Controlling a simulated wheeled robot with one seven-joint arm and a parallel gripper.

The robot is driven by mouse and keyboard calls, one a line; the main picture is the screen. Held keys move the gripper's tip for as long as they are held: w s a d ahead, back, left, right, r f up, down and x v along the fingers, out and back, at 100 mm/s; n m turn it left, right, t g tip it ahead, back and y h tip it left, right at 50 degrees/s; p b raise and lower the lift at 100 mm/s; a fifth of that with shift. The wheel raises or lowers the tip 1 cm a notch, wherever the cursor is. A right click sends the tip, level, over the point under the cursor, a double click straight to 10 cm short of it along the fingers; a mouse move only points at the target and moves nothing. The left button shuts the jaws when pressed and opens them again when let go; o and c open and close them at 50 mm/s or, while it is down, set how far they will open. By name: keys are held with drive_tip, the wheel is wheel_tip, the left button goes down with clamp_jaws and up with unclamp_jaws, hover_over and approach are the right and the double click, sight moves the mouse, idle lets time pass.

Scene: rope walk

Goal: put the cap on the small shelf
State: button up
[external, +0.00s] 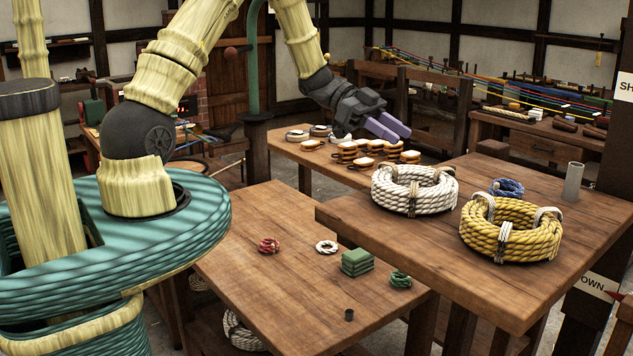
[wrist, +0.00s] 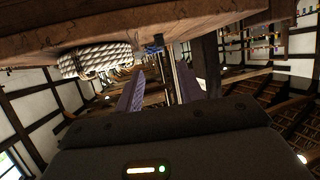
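A small dark cylinder (external: 349,314), possibly the cap, stands near the front edge of the lower table. I cannot make it out in the wrist view. I cannot tell for sure which thing is the small shelf. My gripper (external: 392,127) is in the air, behind and above the white rope coil, well apart from the dark cylinder. Its two purple fingers are apart with nothing held between them; they also show in the wrist view (wrist: 158,90).
The lower table (external: 240,225) holds small rope rings and a green stack (external: 356,262). The higher table (external: 480,180) holds a white coil (external: 414,190), a yellow coil (external: 512,229), a blue coil (external: 507,188) and a grey tube (external: 573,181). The lower table's left part is clear.

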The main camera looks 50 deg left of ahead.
drive_tip(key=w+a+r+n+t+y, duration=0.1)
drive_tip(key=a+r+n+t+y, duration=0.2)
drive_tip(key=a+n+t+y, duration=0.55)
drive_tip(key=s+f+n+g+y, duration=0.1)
drive_tip(key=s+n+g+y, duration=0.1)
drive_tip(key=s, duration=0.7)
drive_tip(key=s+d+f+n+g+y, duration=0.1)
drive_tip(key=s+n+g+y, duration=0.1)
drive_tip(key=s+n+g, duration=0.2)
drive_tip(key=s+g, duration=0.3)
drive_tip(key=s, duration=0.3)
drive_tip(key=shift+f, duration=0.25)
wheel_tip(320, 180, down, 4)
drive_tip(key=b, duration=0.3)
drive_tip(key=shift+r+n+y+b, duration=0.15)
drive_tip(key=shift+n+y+b, duration=0.1)
drive_tip(key=shift+b, duration=0.15)
